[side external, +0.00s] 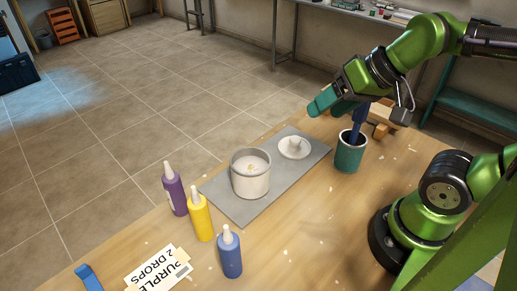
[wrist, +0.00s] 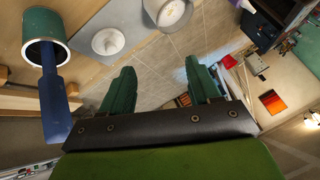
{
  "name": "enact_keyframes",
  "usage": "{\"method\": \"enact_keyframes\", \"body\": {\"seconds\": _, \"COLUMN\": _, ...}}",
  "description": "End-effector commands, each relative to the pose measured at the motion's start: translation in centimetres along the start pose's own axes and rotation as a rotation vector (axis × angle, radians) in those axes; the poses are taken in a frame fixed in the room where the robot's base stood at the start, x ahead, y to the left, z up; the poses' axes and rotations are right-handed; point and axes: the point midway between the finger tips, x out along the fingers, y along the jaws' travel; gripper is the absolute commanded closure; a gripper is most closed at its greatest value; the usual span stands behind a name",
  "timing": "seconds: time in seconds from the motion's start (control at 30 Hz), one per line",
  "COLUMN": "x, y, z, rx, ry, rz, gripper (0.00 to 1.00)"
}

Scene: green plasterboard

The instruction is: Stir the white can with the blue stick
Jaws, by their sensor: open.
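The white can (side external: 250,181) stands open on a grey mat with pale contents inside; it also shows at the top of the wrist view (wrist: 170,14). The blue stick (side external: 357,118) stands in a teal cup (side external: 348,158) to the right of the mat. In the wrist view, the stick (wrist: 52,100) leans out of the cup (wrist: 31,27) at the left, outside my fingers. My gripper (side external: 323,103) is open above the table, close to the stick and cup. In the wrist view the space between the fingertips (wrist: 161,76) is empty.
A white lid (side external: 295,148) lies on the grey mat (side external: 231,206). Purple (side external: 174,191), yellow (side external: 200,218) and blue (side external: 230,254) bottles stand left and in front of the can. A printed card (side external: 158,271) lies near the front edge. A wooden rack (side external: 393,114) is behind the cup.

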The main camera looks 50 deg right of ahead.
Motion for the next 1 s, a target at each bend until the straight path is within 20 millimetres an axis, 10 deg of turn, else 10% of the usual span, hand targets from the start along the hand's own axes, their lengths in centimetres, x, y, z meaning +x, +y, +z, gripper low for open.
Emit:
{"method": "enact_keyframes", "body": {"seconds": 0.27, "x": -0.2, "y": 3.2, "z": -4.7, "rx": 0.077, "ry": -0.026, "rz": 0.125, "gripper": 0.38}}
{"method": "enact_keyframes", "body": {"seconds": 0.6, "x": -8.2, "y": 11.6, "z": -13.0, "rx": -0.102, "ry": -0.404, "rz": 0.386, "gripper": 0.38}}
{"method": "enact_keyframes", "body": {"seconds": 1.0, "x": -11.4, "y": 10.9, "z": -12.4, "rx": -0.253, "ry": -0.58, "rz": 0.312, "gripper": 0.38}}
